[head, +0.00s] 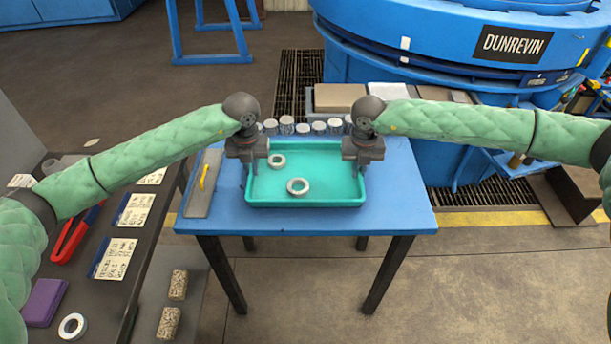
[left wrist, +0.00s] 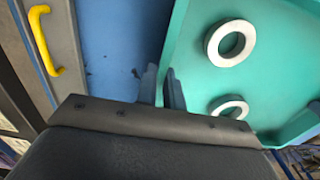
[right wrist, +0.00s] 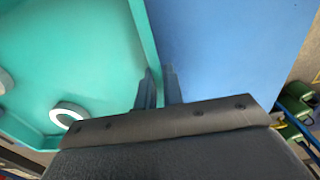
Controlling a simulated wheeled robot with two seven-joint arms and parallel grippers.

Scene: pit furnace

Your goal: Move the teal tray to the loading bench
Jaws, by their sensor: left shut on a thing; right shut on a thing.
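The teal tray (head: 325,190) is over the blue table (head: 400,205), level, with two pale rings (head: 297,186) (head: 277,160) in it. I cannot tell whether its underside touches the tabletop. My left gripper (head: 251,170) is shut on the tray's left wall; its fingers straddle the wall in the left wrist view (left wrist: 163,90). My right gripper (head: 359,170) is shut on the right wall, which also shows between its fingers in the right wrist view (right wrist: 158,88). No label shows which surface is the loading bench.
A grey plate with a yellow handle (head: 203,177) lies left of the tray. Several small metal cylinders (head: 304,128) stand along the table's back. A dark bench (head: 150,235) with cards and red-handled tongs is at left. The blue DUNREVIN furnace (head: 450,50) stands behind.

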